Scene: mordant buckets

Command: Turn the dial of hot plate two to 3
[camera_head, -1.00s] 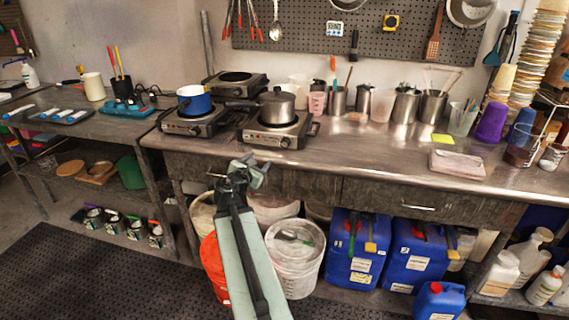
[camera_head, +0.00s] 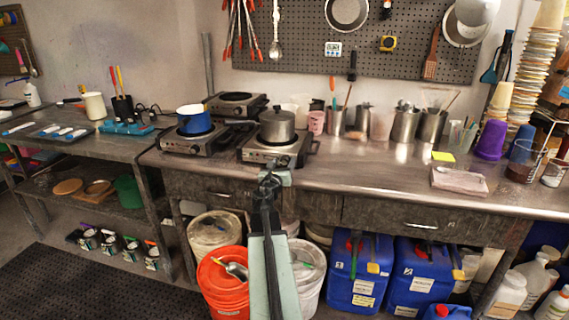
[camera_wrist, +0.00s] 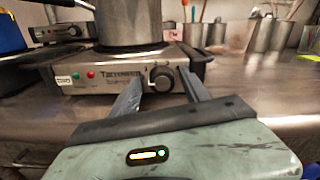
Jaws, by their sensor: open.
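A hot plate (camera_head: 252,152) carrying a steel saucepan (camera_head: 277,126) stands at the front of the bench. The dial's number setting is not legible. My gripper (camera_head: 274,177) is in front of that hot plate. In the wrist view, my gripper (camera_wrist: 160,84) is open and empty, with the dial appearing between its fingers; I cannot tell whether they touch it.
A second hot plate (camera_head: 192,144) with a blue pot (camera_head: 194,119) stands to the left, and a third (camera_head: 238,105) stands behind. Metal cups (camera_head: 404,125) line the back. Buckets (camera_head: 222,280) stand below.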

